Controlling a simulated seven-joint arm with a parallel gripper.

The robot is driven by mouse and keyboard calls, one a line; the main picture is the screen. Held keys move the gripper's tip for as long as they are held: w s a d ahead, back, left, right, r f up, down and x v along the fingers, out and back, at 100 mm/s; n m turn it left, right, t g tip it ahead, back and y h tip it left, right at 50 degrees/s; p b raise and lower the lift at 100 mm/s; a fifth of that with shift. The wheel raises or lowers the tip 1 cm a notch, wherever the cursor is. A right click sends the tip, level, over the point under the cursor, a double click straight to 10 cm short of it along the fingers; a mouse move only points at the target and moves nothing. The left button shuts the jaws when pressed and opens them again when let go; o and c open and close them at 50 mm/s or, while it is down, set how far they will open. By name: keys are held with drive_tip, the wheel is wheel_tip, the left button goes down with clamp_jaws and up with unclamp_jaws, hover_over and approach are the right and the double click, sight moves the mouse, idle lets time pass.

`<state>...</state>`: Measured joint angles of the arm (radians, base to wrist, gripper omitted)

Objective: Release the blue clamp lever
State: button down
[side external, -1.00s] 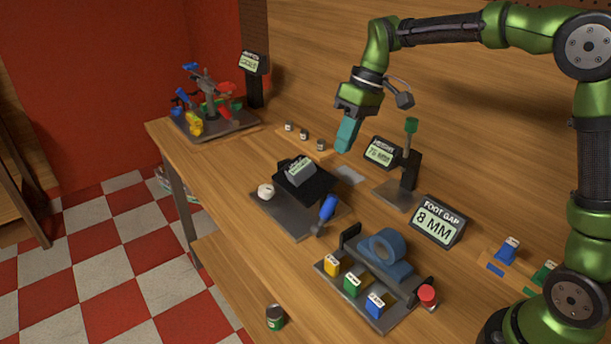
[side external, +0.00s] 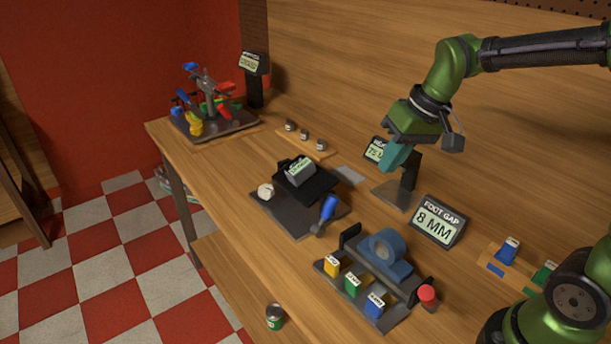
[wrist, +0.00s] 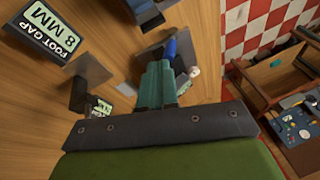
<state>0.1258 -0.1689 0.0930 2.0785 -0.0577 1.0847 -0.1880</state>
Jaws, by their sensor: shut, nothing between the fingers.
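A lever with a blue handle (side external: 328,207) stands tilted up at the front right of a dark base plate (side external: 284,213). The plate also carries a black tilted platform with a grey labelled block (side external: 300,171). My gripper (side external: 392,161) has teal fingers, is shut and empty, and is in the air right of the lever, near the small height display. It is apart from the lever. In the wrist view the shut fingers (wrist: 157,84) point towards the plate, and the blue handle (wrist: 171,48) shows just beyond their tips. The lever's lower end is partly hidden there.
The foot gap display (side external: 437,222) reads 8 MM. A dark post and height display (side external: 376,150) are close to my gripper. A stand with coloured levers (side external: 213,114) is far left.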

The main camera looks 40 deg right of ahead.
drive_tip(key=s+r+m+t, duration=0.1)
drive_tip(key=s+t, duration=0.2)
drive_tip(key=s, duration=0.7)
drive_tip(key=shift+s+a+r, duration=0.15)
drive_tip(key=shift+s+a, duration=0.1)
drive_tip(key=shift+a, duration=0.1)
